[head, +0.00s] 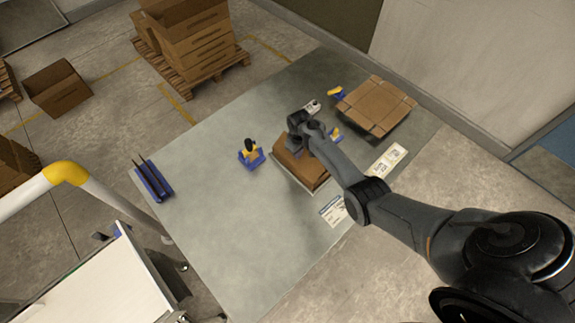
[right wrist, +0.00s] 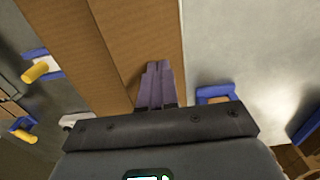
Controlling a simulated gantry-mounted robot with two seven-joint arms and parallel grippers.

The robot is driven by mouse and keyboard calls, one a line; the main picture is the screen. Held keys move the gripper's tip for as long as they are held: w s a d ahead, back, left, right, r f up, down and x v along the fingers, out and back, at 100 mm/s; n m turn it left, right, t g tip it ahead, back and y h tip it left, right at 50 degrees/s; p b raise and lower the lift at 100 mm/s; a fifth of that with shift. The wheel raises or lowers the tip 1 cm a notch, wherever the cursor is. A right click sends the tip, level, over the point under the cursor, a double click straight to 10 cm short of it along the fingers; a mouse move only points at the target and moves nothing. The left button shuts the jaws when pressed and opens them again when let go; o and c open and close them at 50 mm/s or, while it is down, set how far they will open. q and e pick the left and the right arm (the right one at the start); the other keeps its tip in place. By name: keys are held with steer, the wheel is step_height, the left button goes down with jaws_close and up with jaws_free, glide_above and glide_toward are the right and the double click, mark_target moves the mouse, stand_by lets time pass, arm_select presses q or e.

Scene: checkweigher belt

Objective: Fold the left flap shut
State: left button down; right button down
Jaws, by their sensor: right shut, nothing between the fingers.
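A brown cardboard box (head: 314,172) stands near the middle of the grey table in the head view, partly hidden under my right arm. Its cardboard panels (right wrist: 142,35) fill the upper middle of the right wrist view, with a long seam between a darker strip and a wider panel. My right gripper (head: 295,147) is over the box. Its fingers (right wrist: 158,66) are closed together with nothing between them, and overlap the cardboard near the panel's edge. I cannot tell whether they touch it. The left flap is not clearly distinguishable. My left gripper is not in view.
A flat-topped carton (head: 375,107) lies at the table's far right. A yellow-and-blue tool (head: 250,153) stands left of the box, with a similar one (head: 337,92) behind. A blue rack (head: 153,180) is at the left. The table (head: 220,220) is clear at front left.

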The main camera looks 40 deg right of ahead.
steer(key=shift+d+f+b, duration=0.9)
steer(key=shift+f+b, duration=0.2)
steer(key=shift+f, duration=0.1)
steer(key=shift+d+f, duration=0.2)
steer(key=shift+d, duration=0.15)
steer(key=shift+f+b, duration=0.1)
steer(key=shift+b, duration=0.25)
